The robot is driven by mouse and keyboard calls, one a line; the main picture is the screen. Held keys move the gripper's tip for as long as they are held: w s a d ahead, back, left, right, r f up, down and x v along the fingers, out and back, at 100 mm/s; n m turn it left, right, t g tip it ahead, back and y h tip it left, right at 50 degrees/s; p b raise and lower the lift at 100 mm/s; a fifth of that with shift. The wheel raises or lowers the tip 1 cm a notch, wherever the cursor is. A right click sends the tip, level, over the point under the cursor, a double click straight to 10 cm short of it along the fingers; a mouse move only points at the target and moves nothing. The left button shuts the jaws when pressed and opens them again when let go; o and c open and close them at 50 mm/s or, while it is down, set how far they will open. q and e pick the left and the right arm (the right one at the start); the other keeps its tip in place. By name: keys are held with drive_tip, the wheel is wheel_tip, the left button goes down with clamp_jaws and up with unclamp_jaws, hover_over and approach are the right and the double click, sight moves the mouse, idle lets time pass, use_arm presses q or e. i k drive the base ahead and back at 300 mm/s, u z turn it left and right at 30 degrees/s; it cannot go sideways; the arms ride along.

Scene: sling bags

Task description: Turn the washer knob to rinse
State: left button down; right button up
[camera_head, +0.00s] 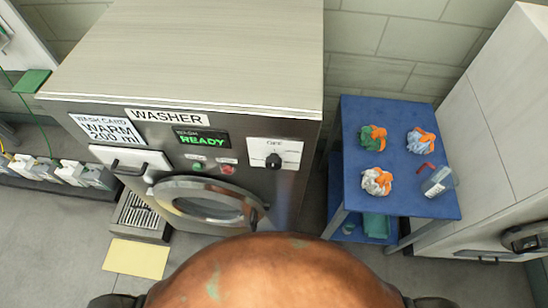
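The washer (190,60) stands at the centre left, with a light top and a dark metal front. Its black knob (273,160) sits on a white dial plate (275,152) at the upper right of the front. The plate's markings are too small to read, and I cannot tell which setting the knob points to. The display (202,140) reads READY in green. A wash card (108,129) reads WARM 200 ml. The round door (208,202) looks closed. Neither of my grippers shows in the head view.
A blue cart (393,200) right of the washer holds three orange-marked cloth bundles (376,181) and a clear bottle with a red part (437,182). A white cabinet (480,140) stands at far right. A yellow mat (136,258) lies on the floor at left.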

sight(273, 162)
drive_tip(key=u, duration=1.9)
drive_tip(key=k, duration=1.45)
drive_tip(key=z, duration=1.95)
